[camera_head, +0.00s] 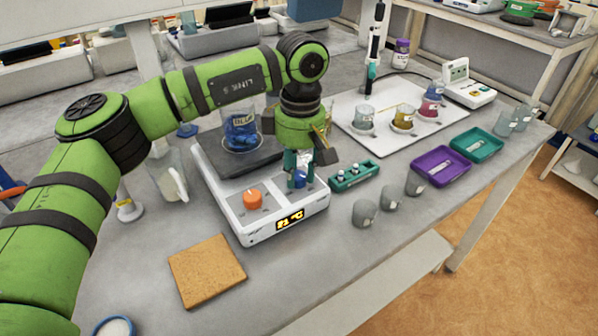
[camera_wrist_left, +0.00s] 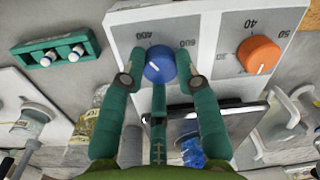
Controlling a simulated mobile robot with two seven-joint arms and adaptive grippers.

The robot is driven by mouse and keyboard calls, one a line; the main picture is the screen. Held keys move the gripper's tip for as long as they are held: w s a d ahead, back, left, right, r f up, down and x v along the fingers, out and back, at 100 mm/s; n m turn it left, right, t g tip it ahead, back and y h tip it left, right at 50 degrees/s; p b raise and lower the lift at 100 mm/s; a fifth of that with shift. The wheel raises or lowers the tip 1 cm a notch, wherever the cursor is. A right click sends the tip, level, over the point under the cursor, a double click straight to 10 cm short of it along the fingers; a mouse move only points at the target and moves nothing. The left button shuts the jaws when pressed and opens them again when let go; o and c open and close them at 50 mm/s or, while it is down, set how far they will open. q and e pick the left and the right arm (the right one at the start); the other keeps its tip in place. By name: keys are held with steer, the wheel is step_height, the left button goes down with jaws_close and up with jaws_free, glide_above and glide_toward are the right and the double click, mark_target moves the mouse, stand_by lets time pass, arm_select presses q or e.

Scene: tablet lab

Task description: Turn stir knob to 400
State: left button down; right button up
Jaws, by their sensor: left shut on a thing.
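The white hotplate stirrer (camera_head: 229,208) stands on the bench with an orange knob (camera_head: 252,199) and a blue stir knob (camera_head: 300,178) on its front panel. In the left wrist view the blue stir knob (camera_wrist_left: 160,64) sits beside printed 400 and 600 marks. My left gripper (camera_head: 299,170) points down over it, its green fingers (camera_wrist_left: 160,80) shut on either side of the knob. The knob's exact pointer setting is too small to read surely. The orange display (camera_head: 290,219) shows a temperature in °C. My right gripper is out of view.
A beaker of blue liquid (camera_head: 241,131) stands on the dark hot plate close behind the gripper. A green vial rack (camera_head: 354,177) and small grey cups (camera_head: 364,213) are to the right. A cork mat (camera_head: 206,270) lies in front.

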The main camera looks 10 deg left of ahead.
mark_target(298, 173)
arm_select(q)
steer(key=shift+a+f+m, duration=0.1)
steer(key=shift+f+m, duration=0.15)
steer(key=shift+m, duration=0.85)
steer(key=c, duration=0.9)
jaws_free()
steer(key=shift+a+r, duration=0.1)
steer(key=shift+w, duration=0.1)
steer(key=shift+r, duration=0.2)
step_height(298, 173, up, 12)
steer(key=shift+w+f, duration=0.15)
steer(key=shift+w, duration=0.05)
steer(key=shift+f, duration=0.1)
